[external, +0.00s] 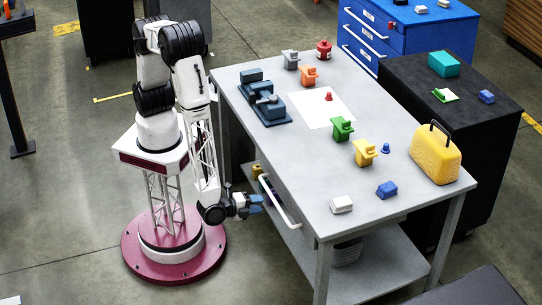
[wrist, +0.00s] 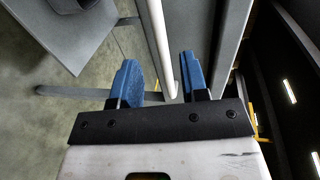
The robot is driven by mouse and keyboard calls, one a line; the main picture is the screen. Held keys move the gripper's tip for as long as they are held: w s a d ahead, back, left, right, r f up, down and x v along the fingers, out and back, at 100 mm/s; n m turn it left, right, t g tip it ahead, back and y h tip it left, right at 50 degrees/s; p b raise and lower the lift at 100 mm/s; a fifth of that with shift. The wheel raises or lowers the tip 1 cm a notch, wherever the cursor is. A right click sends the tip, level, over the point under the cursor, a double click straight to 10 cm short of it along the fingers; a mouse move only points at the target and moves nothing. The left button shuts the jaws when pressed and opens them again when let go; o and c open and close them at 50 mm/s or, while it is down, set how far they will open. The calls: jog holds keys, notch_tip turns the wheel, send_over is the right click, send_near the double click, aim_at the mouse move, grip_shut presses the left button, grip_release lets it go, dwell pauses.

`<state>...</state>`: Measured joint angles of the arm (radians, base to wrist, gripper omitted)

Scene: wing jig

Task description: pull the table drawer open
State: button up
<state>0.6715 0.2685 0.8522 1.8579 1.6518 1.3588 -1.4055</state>
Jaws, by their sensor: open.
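The grey table (external: 300,165) has a long white bar handle (external: 279,203) on its side facing my arm. The drawer front behind the handle is mostly hidden under the tabletop edge. My gripper (external: 256,203) is low beside the table, at the handle, with its blue fingers apart. In the wrist view, the handle (wrist: 157,35) runs down between the two open fingers of my gripper (wrist: 158,60). Neither finger visibly presses on it. A grey panel (wrist: 194,25) lies close beside the right finger. The drawer looks shut.
The tabletop holds several coloured clamps, a dark blue fixture (external: 263,100), a white sheet (external: 315,107) and a yellow case (external: 436,155). A lower shelf (external: 355,270) lies under the table. The floor between my base and the table is clear.

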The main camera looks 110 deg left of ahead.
aim_at(275, 200)
jog(key=shift+w+a, duration=0.1)
jog(key=shift+x, duration=3.7)
grip_shut()
